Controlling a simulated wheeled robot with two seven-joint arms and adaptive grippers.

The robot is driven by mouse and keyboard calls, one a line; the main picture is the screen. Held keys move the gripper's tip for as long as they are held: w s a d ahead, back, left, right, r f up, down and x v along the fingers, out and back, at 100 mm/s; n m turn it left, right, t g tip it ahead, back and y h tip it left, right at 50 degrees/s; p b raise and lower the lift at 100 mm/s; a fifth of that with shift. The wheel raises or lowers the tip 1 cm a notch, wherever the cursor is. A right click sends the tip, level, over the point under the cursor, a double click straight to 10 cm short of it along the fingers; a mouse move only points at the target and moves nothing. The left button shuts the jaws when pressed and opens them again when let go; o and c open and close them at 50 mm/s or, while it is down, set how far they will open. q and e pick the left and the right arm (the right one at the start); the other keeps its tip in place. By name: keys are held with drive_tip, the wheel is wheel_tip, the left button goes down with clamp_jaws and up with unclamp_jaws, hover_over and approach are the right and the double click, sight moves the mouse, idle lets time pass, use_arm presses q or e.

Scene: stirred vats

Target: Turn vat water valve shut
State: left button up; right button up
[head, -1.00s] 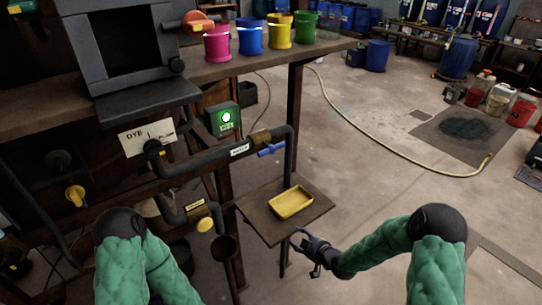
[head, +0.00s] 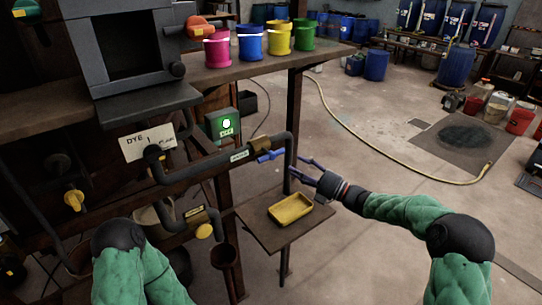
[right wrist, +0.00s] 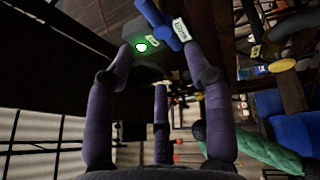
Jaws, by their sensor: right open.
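A valve with a blue lever handle (head: 269,156) sits on the dark upper pipe (head: 205,164) beside a brass-coloured body (head: 260,143). The lever appears to lie roughly along the pipe. A small white label (head: 239,156) is on the pipe to its left, too small to read. My right gripper (head: 295,164) is open and empty, just right of the lever, fingers pointing at it. In the right wrist view the blue lever (right wrist: 160,22) lies just beyond the open fingertips (right wrist: 160,52); I see no clear contact. My left gripper is out of view.
A yellow tray (head: 272,213) rests on a small brown stand (head: 258,229) below the lever. A lower pipe carries a yellow-handled valve (head: 204,231). A green-lit box (head: 223,124) is behind the pipe. Coloured buckets (head: 250,42) stand on the shelf above.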

sight(273, 156)
drive_tip(key=x, duration=1)
drive_tip(key=shift+w+a+b, duration=0.2)
drive_tip(key=shift+a+b, duration=0.1)
clamp_jaws()
